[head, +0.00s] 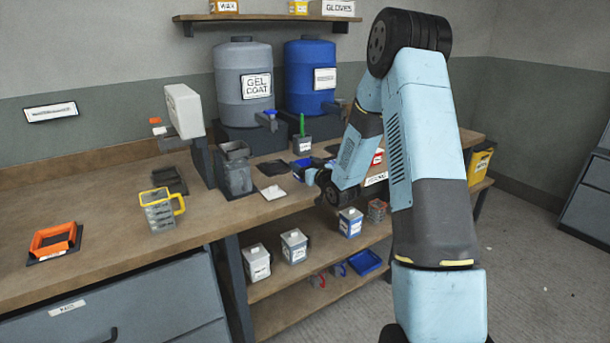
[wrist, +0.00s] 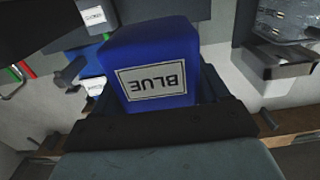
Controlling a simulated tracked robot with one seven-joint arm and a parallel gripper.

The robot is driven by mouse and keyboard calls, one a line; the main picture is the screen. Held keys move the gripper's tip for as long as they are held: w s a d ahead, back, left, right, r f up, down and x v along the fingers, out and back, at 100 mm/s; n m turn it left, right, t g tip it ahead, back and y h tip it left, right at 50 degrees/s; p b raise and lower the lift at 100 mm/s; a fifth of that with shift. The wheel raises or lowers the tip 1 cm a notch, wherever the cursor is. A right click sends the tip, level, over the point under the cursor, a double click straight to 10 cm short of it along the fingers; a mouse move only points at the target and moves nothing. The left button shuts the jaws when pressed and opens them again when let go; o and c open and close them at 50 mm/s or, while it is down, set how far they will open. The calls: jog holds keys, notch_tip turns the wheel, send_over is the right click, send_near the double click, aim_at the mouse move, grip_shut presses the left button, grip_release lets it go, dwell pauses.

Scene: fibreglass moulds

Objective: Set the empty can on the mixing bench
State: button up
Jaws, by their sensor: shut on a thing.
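My gripper (head: 312,176) is shut on a boxy blue can (wrist: 150,45) labelled "BLUE", whose label is upside down in the wrist view. In the head view, part of this blue can (head: 301,167) shows at the gripper, over the mixing bench (head: 212,211) near its front edge. I cannot tell whether it is empty, or whether it touches the bench top. The fingertips are partly hidden by the can and the dark gripper body (wrist: 160,126).
A grey container (head: 236,172), dark mat (head: 271,167), white cloth-like piece (head: 273,192) and yellow-handled jug (head: 159,211) occupy the bench. Gel coat drum (head: 243,84) and blue drum (head: 311,78) stand behind. Several cans, including one white can (head: 256,263), stand on the lower shelf (head: 268,287).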

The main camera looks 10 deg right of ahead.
jog(key=shift+w+f, duration=0.45)
jog(key=shift+f, duration=1.65)
jog(key=o, duration=1.2)
jog(key=shift+d, duration=0.1)
